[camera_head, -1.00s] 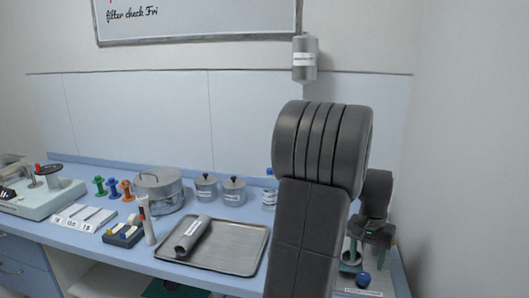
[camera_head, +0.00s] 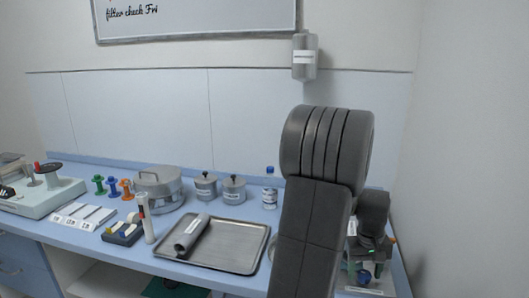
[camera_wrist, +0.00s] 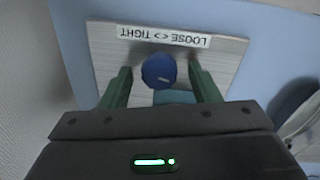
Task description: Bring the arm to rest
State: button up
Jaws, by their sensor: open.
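My arm stands in the right half of the head view, its upper link folded in front of the counter. My gripper (camera_wrist: 161,90) is open in the wrist view, with its two green fingers spread on either side of a blue knob (camera_wrist: 159,71). I cannot tell whether the fingers touch the knob. The knob sits on a light plate (camera_wrist: 220,62) with a label reading LOOSE and TIGHT.
The blue counter (camera_head: 78,238) holds a metal tray (camera_head: 233,262) with a grey roll (camera_head: 190,234), a steel pot (camera_head: 160,190), two lidded jars, a bottle (camera_head: 269,188) and a dark box (camera_head: 122,233). A wall (camera_head: 470,150) stands close on the right.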

jog(key=n+b, duration=0.1)
jog(key=n, duration=0.6)
jog(key=shift+s, duration=0.1)
jog(key=n+b, duration=0.1)
jog(key=n, duration=0.5)
jog(key=shift+t, duration=0.3)
dwell(0.3)
